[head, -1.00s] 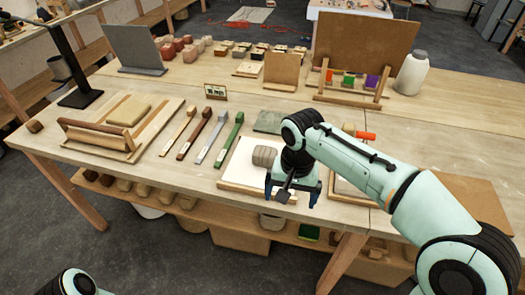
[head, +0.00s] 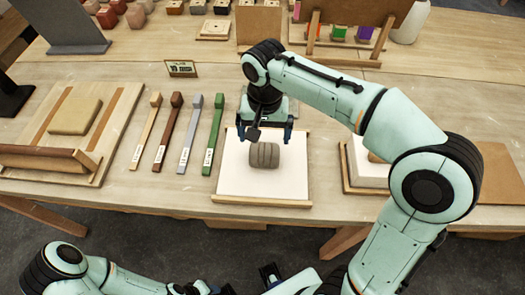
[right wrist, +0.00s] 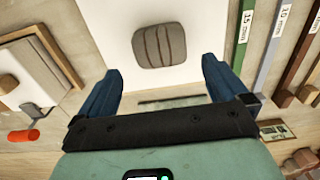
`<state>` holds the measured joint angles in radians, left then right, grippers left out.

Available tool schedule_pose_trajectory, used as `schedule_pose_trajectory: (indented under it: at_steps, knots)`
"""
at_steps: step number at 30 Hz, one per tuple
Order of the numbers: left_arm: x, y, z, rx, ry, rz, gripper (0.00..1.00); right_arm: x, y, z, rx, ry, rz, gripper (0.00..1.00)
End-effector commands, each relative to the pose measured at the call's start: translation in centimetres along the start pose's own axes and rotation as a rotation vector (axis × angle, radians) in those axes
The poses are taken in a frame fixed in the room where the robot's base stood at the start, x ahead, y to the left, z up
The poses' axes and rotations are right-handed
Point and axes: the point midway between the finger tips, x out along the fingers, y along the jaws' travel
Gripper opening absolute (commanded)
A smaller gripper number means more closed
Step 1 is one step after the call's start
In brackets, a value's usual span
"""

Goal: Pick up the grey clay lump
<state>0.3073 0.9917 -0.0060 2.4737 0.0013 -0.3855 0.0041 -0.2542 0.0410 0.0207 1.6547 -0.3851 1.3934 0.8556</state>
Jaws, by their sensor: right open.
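The grey clay lump (head: 264,155) is rounded with dark grooves and lies on a white board (head: 235,180) with a wooden front strip. In the right wrist view the lump (right wrist: 159,45) sits beyond the fingertips, within the gap between them. My right gripper (head: 265,133) is open and empty, just behind the lump in the head view, its blue fingers to either side. It also shows in the right wrist view (right wrist: 158,62), not touching the lump. My left arm is at the bottom edge of the head view; its gripper is not clear there.
Four-coloured strips, including a green one (head: 215,135), lie left of the board. Further left is a wooden board (head: 120,115) with a tan slab (head: 75,116) and a roller-like bar. A small sign (head: 181,68) stands behind. Another white block (head: 365,165) is right, partly behind my arm.

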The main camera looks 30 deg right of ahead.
Motion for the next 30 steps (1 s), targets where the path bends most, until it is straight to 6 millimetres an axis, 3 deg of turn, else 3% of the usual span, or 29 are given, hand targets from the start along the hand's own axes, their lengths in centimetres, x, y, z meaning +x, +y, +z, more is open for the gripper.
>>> schedule_pose_trajectory:
  at_steps: [3,11,20,29,30]
  knots:
    - [0.6,-0.3,0.1,-0.001,-0.003,-0.001,0.43,2.4,0.1,0.0,0.001,-0.003,0.003,1.00]
    - [0.8,-0.4,0.2,-0.001,-0.004,-0.001,0.43,4.4,0.0,0.0,0.000,-0.001,0.001,1.00]
    - [1.4,-0.6,0.2,-0.002,-0.005,-0.002,0.43,8.6,0.2,-0.1,0.000,-0.002,0.003,1.00]
    - [1.4,-0.6,0.2,-0.002,-0.005,-0.002,0.43,9.2,0.1,-0.2,0.000,0.000,0.000,1.00]
    - [1.4,-0.6,0.2,-0.002,-0.005,-0.002,0.43,9.2,0.1,-0.2,0.000,0.000,0.000,0.94]
